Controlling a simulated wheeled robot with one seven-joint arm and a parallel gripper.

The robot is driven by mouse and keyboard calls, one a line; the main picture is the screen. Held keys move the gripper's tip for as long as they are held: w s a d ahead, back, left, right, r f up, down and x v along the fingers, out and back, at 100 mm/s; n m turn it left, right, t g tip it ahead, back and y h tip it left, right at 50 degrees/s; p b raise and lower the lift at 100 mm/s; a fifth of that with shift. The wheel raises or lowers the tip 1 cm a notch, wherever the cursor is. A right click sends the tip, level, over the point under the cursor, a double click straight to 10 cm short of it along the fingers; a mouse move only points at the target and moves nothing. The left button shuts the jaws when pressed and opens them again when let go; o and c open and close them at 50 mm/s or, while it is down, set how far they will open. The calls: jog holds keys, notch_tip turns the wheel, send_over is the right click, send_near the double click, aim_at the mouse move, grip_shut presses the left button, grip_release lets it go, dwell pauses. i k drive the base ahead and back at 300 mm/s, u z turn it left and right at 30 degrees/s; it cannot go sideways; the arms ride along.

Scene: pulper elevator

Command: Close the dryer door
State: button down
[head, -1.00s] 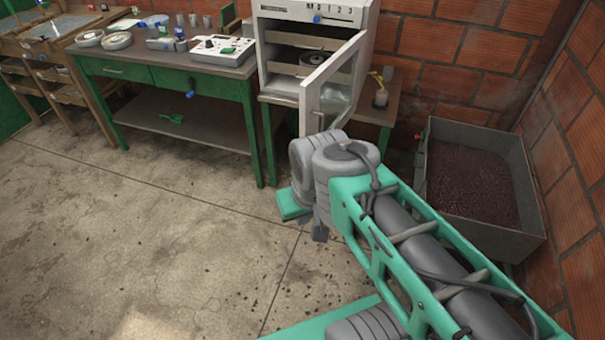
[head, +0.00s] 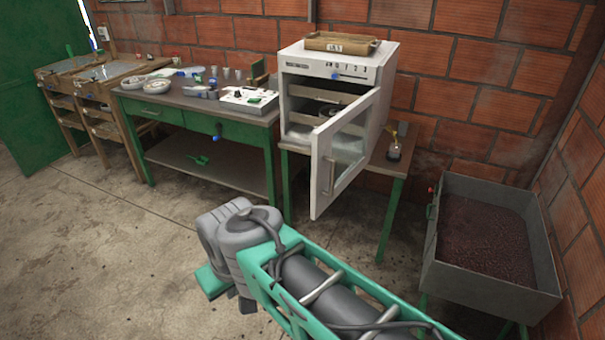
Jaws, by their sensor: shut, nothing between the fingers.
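The dryer (head: 388,75) is a white box on a small stand, with a blue knob (head: 335,76) on its top front panel. The door stands wide open, hinged on the right and swung out toward me. Shelves (head: 302,90) show inside the dryer. My arm is in the foreground, below and in front of the door, with a visible gap between them in the picture. My gripper is not visible.
A wooden tray (head: 341,42) lies on top of the dryer. A green workbench (head: 190,97) with instruments stands to its left. A small bottle (head: 394,148) is on the stand at right. A grey bin of dark beans (head: 490,285) stands further right. The concrete floor at left is clear.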

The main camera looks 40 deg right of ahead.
aim_at(323, 195)
jog(key=u, duration=0.05)
jog(key=i, duration=0.8)
jog(key=z, duration=0.75)
jog(key=i, duration=0.3)
jog(key=z, duration=0.3)
